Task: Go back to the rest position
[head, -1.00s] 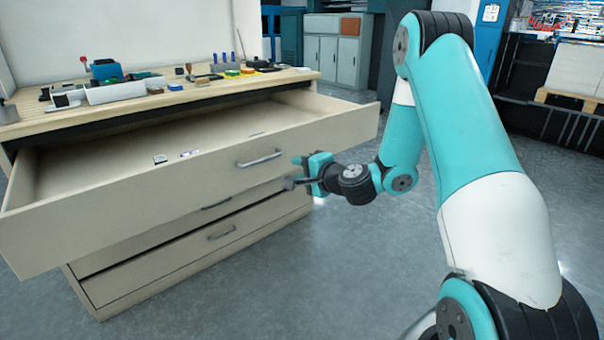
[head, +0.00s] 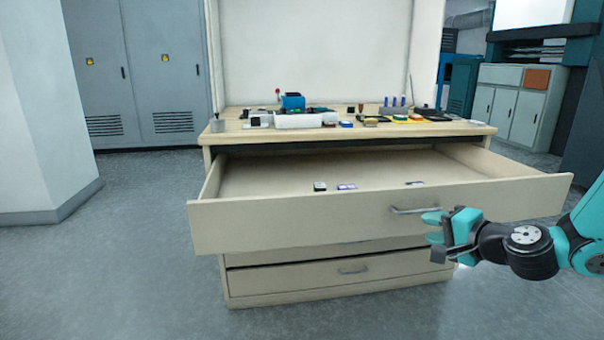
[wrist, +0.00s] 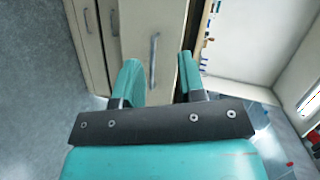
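My gripper (head: 430,228) is at the right, in front of the open top drawer's front (head: 300,222). Its two teal fingers are spread with nothing between them, and they also show in the wrist view (wrist: 158,75). The drawer's bar handle (head: 400,211) is just behind the fingertips in the head view. In the wrist view the handle (wrist: 153,60) shows beyond the gap between the fingers and looks apart from them. The drawer is pulled well out, with a few small items (head: 346,187) inside.
The cabinet top (head: 225,136) holds tools, a blue device (head: 293,102) and several small things. A shut lower drawer (head: 290,279) is below. Grey lockers (head: 160,70) stand at the back left and a white pillar (head: 40,120) at the left. The floor in front is clear.

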